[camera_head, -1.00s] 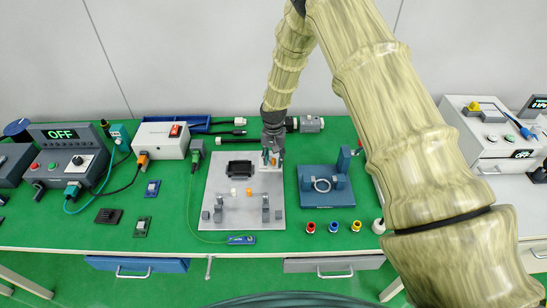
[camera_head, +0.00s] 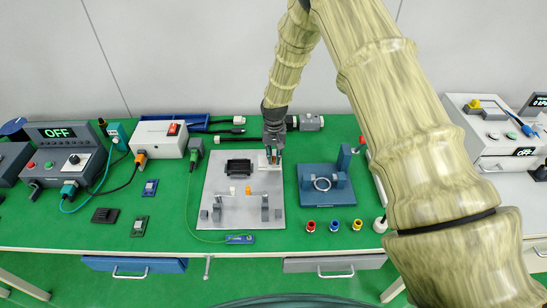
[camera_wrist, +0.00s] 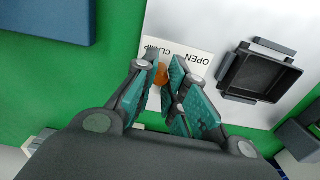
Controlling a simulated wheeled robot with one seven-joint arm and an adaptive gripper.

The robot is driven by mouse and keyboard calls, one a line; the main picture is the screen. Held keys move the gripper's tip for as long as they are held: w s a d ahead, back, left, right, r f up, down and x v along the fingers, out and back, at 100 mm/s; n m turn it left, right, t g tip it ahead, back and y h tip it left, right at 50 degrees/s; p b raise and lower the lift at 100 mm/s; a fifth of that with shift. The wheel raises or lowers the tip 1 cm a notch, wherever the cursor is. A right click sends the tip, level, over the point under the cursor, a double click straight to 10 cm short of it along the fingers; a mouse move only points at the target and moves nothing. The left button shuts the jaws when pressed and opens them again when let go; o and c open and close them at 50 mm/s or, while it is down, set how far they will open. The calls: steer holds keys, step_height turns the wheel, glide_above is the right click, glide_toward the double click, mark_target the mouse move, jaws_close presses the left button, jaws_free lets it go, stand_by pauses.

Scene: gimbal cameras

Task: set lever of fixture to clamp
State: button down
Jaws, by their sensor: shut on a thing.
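The fixture is a light grey plate (camera_head: 223,212) on the green bench, with a black square socket (camera_head: 239,168) that also shows at the right in the wrist view (camera_wrist: 260,75). A white label (camera_wrist: 185,58) reading OPEN and CLAMP lies upside down in the wrist view. The lever shows only as an orange piece (camera_wrist: 161,74) close to the CLAMP word; the rest is hidden by my fingers. My gripper (camera_head: 273,158) is over the plate's upper right corner. In the wrist view its teal-padded fingers (camera_wrist: 165,85) are closed around the orange lever piece.
A blue fixture block (camera_head: 325,185) stands right of the plate, with red, blue and yellow parts (camera_head: 334,226) in front. A white box with a red switch (camera_head: 160,139) stands at left. Grey brackets (camera_head: 265,208) rise from the plate's front.

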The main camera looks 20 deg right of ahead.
mark_target(274, 156)
steer(key=c, duration=1.4)
jaws_free()
step_height(274, 156, up, 12)
